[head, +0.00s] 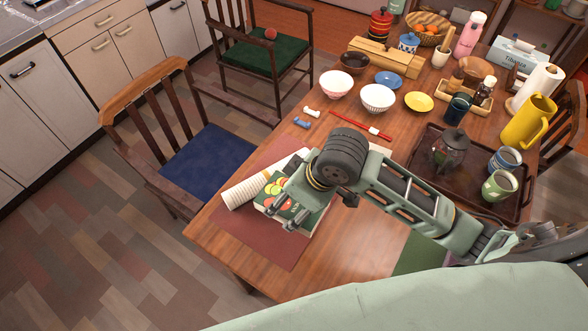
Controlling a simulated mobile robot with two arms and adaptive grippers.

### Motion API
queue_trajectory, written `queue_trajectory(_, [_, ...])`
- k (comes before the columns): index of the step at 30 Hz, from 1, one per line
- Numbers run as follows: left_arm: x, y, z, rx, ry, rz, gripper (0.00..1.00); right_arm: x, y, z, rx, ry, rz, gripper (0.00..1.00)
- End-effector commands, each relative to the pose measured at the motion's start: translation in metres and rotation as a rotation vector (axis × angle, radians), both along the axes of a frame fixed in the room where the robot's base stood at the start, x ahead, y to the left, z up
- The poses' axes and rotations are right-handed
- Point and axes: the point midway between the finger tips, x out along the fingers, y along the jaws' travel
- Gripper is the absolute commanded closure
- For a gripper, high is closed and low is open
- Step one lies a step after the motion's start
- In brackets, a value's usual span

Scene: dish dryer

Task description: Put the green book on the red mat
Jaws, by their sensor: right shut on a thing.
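The green book (273,189), with round coloured shapes on its cover, is over the red mat (262,246) at the table's near left corner. My right gripper (279,213) comes in from the right and is shut on the book. The gripper and wrist hide part of the cover. I cannot tell whether the book rests on the mat or is held just above it. My left gripper is not in view.
Red chopsticks (360,125), bowls and a yellow plate (418,102) stand farther back. A chair with a blue seat (208,165) is against the table's left side.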

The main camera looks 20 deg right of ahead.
Motion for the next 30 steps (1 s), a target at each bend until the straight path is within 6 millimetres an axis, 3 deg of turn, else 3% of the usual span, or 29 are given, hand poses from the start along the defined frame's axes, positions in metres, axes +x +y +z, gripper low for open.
queue_trajectory(9, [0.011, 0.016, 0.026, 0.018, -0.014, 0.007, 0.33, -0.009, 0.069, 0.023, 0.001, -0.010, 0.792, 0.54])
queue_trajectory(16, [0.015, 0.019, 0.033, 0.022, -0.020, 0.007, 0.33, -0.016, 0.091, 0.031, -0.002, -0.010, 1.100, 0.54])
queue_trajectory(20, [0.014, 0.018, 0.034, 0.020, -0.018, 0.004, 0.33, -0.012, 0.083, 0.025, -0.004, -0.007, 1.139, 0.54])
queue_trajectory(30, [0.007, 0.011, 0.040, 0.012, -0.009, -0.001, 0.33, 0.026, 0.019, -0.020, -0.004, -0.006, 1.137, 0.54])
